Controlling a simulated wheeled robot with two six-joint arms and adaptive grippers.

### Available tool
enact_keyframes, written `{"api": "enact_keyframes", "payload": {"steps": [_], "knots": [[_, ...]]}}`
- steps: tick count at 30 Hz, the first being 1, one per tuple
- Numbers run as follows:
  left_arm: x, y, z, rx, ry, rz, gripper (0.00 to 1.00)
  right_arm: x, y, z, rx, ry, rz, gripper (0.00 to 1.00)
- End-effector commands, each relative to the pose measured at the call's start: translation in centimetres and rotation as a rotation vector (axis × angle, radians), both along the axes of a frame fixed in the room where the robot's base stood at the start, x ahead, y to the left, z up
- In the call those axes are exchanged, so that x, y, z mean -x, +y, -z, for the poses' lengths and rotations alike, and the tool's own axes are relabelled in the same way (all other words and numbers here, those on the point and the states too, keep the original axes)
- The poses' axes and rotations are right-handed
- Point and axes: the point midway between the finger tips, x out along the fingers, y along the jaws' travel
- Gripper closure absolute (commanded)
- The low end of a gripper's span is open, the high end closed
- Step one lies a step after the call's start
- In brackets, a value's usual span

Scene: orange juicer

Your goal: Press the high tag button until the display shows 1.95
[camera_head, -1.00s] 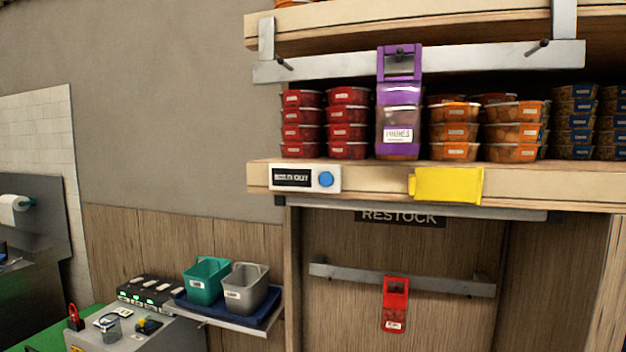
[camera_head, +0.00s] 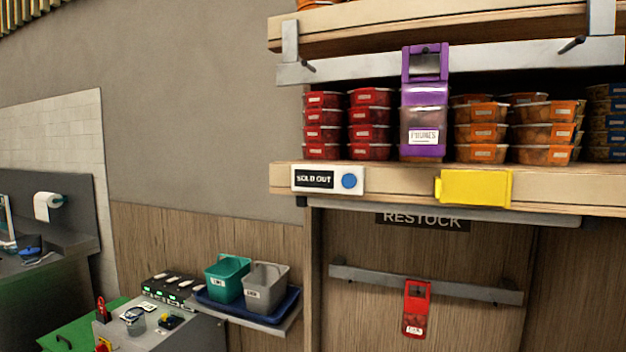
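A white tag (camera_head: 358,170) with a dark display (camera_head: 314,179) and a round blue button (camera_head: 349,181) is fixed on the front edge of the upper wooden shelf (camera_head: 404,186). The display reads "SOLD OUT". Neither of my grippers shows in the head view, and nothing touches the button.
A blank yellow holder (camera_head: 474,187) sits on the same shelf edge. A purple dispenser (camera_head: 424,110) hangs before stacked red tubs (camera_head: 370,124) and orange tubs (camera_head: 482,132). Below, a red dispenser (camera_head: 417,308) hangs on a rail. A teal bin (camera_head: 226,277) and grey bin (camera_head: 265,287) stand lower left.

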Motion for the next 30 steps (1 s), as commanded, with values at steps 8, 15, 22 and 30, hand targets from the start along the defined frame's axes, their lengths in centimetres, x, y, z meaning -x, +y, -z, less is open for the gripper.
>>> {"api": "enact_keyframes", "payload": {"steps": [8,15,22,30], "knots": [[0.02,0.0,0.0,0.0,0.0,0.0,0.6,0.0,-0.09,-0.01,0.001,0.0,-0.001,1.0],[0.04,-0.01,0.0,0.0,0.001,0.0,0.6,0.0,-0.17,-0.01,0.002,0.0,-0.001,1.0],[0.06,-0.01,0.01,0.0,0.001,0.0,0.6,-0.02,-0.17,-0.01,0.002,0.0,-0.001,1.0],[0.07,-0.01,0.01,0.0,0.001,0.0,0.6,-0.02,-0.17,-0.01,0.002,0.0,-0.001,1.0]]}}
